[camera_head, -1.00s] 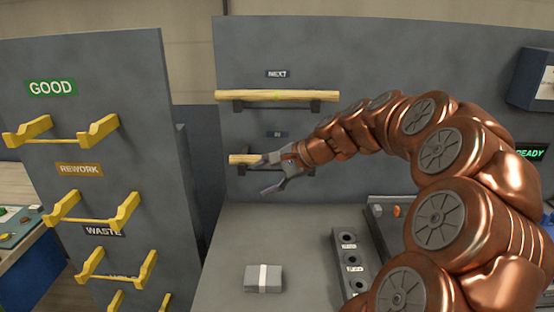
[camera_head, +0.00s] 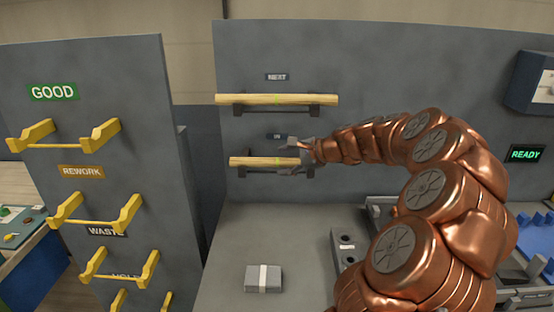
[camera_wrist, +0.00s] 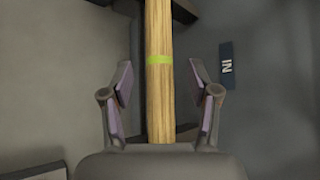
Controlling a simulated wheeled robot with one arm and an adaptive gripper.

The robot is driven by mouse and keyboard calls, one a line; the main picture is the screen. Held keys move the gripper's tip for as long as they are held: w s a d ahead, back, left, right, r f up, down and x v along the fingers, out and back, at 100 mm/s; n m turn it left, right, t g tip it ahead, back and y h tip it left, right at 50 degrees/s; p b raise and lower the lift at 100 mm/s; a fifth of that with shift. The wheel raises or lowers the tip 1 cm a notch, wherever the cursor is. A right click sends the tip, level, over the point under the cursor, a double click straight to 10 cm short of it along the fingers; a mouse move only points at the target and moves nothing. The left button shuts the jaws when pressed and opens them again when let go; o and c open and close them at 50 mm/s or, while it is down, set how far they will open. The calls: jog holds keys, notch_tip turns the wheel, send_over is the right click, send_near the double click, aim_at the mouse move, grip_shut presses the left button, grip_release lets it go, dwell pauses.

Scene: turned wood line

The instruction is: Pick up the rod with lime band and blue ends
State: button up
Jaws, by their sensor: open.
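A pale wooden rod (camera_head: 258,161) with a lime band rests level on the dark bracket under the IN label (camera_head: 277,136). In the wrist view the same rod (camera_wrist: 159,105) runs lengthwise between my fingers, its lime band (camera_wrist: 160,59) near fingertip height. No blue shows on the rod end in view; its other end is out of frame there. My gripper (camera_head: 303,157) is open at the rod's right part, with a finger on either side and a visible gap to each. It also shows in the wrist view (camera_wrist: 162,78).
Another wooden rod (camera_head: 310,99) with a lime mark lies on the bracket under the NEXT label (camera_head: 277,77). A rack (camera_head: 150,160) with yellow holders stands at left. A grey block (camera_head: 253,279) with a pale stripe sits on the bench below.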

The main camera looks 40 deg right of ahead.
jog(key=shift+x, duration=0.85)
grip_shut()
